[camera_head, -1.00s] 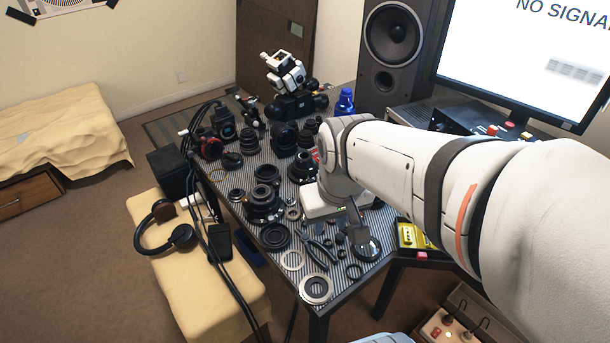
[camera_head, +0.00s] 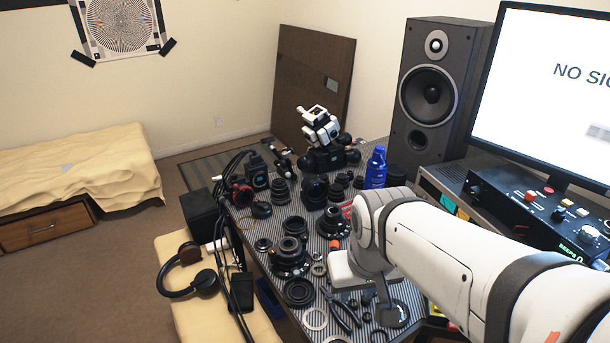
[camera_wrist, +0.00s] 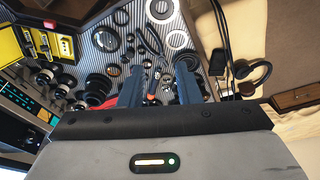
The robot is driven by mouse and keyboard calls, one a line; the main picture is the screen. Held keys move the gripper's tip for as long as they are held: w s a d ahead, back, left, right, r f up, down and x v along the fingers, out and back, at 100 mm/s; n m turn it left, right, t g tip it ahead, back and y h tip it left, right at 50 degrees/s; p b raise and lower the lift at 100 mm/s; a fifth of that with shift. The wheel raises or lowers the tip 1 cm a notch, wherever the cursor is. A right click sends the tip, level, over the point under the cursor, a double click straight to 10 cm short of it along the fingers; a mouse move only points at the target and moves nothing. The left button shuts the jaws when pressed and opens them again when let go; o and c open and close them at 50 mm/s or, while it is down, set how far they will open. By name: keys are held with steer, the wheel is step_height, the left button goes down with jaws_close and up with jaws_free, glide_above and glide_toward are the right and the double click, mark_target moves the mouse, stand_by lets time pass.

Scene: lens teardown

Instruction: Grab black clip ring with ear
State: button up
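My gripper (camera_wrist: 158,80) shows in the wrist view with its two dark fingers apart and nothing seen between their tips. It points at the striped table top, which is crowded with lens parts. Black rings lie there, such as a large one (camera_head: 299,292) and a small thin one (camera_head: 378,335) near the front edge in the head view. I cannot tell which part is the black clip ring with ear; no ear is clear at this size.
A pale metal ring (camera_head: 315,318) and pliers (camera_head: 343,312) lie near the front. Lens bodies (camera_head: 290,258) crowd the middle. A blue bottle (camera_head: 376,168), a speaker (camera_head: 434,95) and a monitor (camera_head: 550,95) stand behind. Headphones (camera_head: 187,283) lie on the cloth-covered surface at left.

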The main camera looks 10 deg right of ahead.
steer(key=shift+o, duration=1.4)
steer(key=shift+w+r, duration=0.1)
steer(key=shift+w, duration=0.35)
steer(key=o, duration=0.4)
steer(key=w, duration=0.8)
steer(key=shift+w+d+r, duration=0.4)
steer(key=o, duration=0.4)
steer(key=w+d+f, duration=0.1)
steer(key=w, duration=1)
steer(key=shift+w+d+f+t, duration=0.35)
steer(key=shift+t, duration=0.05)
steer(key=m+t, duration=0.1)
glide_toward(334, 208)
steer(key=shift+s+a+f+p+x, duration=0.1)
steer(key=shift+s+p+x, duration=0.1)
steer(key=shift+x, duration=1.05)
steer(key=shift+s+a+f+p+x, duration=0.15)
steer(key=shift+s+x, duration=0.1)
steer(key=shift+x, duration=0.95)
steer(key=shift+s+a+p+x, duration=0.1)
steer(key=shift+s+p+x, duration=0.1)
steer(key=shift+x, duration=1.05)
